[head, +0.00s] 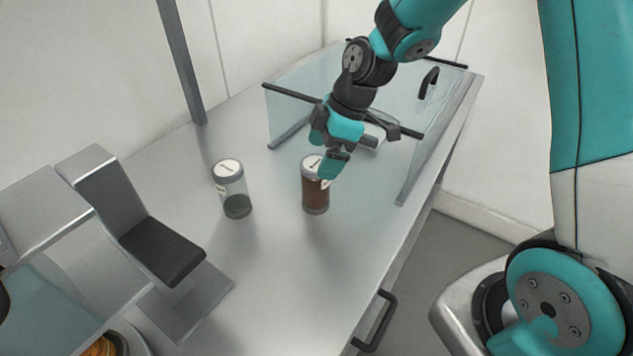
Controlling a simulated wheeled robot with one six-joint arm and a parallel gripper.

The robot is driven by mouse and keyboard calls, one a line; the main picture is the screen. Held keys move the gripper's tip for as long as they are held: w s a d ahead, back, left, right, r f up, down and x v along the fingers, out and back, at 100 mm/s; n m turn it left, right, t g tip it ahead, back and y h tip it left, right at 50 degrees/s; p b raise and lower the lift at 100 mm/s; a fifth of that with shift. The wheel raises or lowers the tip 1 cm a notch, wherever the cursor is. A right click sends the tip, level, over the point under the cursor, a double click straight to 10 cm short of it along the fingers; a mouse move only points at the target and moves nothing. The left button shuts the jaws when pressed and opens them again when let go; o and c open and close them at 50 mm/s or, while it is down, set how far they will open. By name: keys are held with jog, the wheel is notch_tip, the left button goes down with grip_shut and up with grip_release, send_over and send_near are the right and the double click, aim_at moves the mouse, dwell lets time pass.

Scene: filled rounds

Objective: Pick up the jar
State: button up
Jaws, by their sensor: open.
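Two jars stand upright on the metal counter in the head view. One jar (316,193) is full of brown contents and has a pale lid partly hidden by my gripper. The other jar (232,188) is clear, with a little dark green matter at the bottom and a white-topped lid. My gripper (327,158) is open, with teal fingers, just above and over the brown jar's lid. One finger overlaps the lid's right side in the picture. I cannot tell whether it touches the jar.
A glass-panelled enclosure (292,100) with dark rails stands behind my gripper. A metal stand with a dark pad (160,250) is at the left. A glass-fronted case (62,300) is at lower left. The counter (275,270) is clear in front of the jars.

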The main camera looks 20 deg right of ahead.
aim_at(318, 163)
jog(key=p+x, duration=0.1)
jog(key=x, duration=0.3)
jog(key=shift+w+f, duration=0.1)
jog(key=shift+f, duration=0.25)
jog(key=c, duration=1.1)
jog(key=shift+r, duration=0.15)
jog(key=shift+c, duration=0.2)
